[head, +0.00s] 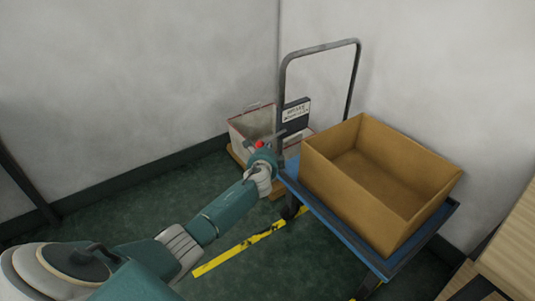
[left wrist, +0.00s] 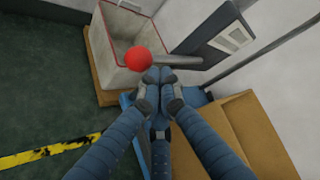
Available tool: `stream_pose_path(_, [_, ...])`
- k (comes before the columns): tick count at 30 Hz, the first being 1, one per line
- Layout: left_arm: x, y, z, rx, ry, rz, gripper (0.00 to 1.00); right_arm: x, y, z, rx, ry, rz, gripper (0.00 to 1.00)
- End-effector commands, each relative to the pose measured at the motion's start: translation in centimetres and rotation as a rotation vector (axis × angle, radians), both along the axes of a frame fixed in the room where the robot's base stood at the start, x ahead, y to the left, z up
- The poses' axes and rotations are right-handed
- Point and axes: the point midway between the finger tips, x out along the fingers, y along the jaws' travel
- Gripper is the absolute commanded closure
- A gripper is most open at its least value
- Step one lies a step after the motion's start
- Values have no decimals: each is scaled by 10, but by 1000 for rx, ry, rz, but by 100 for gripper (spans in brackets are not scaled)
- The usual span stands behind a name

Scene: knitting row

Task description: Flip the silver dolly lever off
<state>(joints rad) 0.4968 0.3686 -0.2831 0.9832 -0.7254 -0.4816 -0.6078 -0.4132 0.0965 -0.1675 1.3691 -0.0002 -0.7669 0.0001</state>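The silver lever (left wrist: 182,61) sticks out from a dark panel with a white label (head: 295,112) on the dolly's handle side. A red ball knob (left wrist: 138,58) is at its free end; the knob also shows in the head view (head: 260,144). My left gripper (left wrist: 159,75) has its fingertips together, right beside the lever near the knob. The tips overlap the lever's lower edge in the left wrist view; I cannot tell whether they touch it. Nothing shows between the fingers. In the head view the left gripper (head: 264,158) is partly hidden by its own wrist. My right gripper is not in view.
The blue dolly (head: 325,217) has a grey tube handle (head: 318,47) and carries an open cardboard box (head: 402,208). A whitish open bin (head: 241,128) stands behind the gripper, near the wall. Yellow-black floor tape (head: 237,251) runs in front. Open floor lies to the left.

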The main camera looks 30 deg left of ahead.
Motion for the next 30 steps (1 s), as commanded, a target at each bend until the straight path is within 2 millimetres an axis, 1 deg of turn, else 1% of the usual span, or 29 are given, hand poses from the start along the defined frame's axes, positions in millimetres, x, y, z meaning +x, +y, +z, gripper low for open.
stream_pose_path(1, [1,3,2,2,0,5,100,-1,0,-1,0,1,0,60])
stream_pose_path(7, [4,3,5,3,0,5,100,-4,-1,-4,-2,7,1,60])
stream_pose_path(21, [2,3,4,3,1,6,100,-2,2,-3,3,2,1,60])
stream_pose_path(26, [-7,-1,7,4,1,6,100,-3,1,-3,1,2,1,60])
stream_pose_path(30, [-24,-11,12,2,2,1,100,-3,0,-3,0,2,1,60])
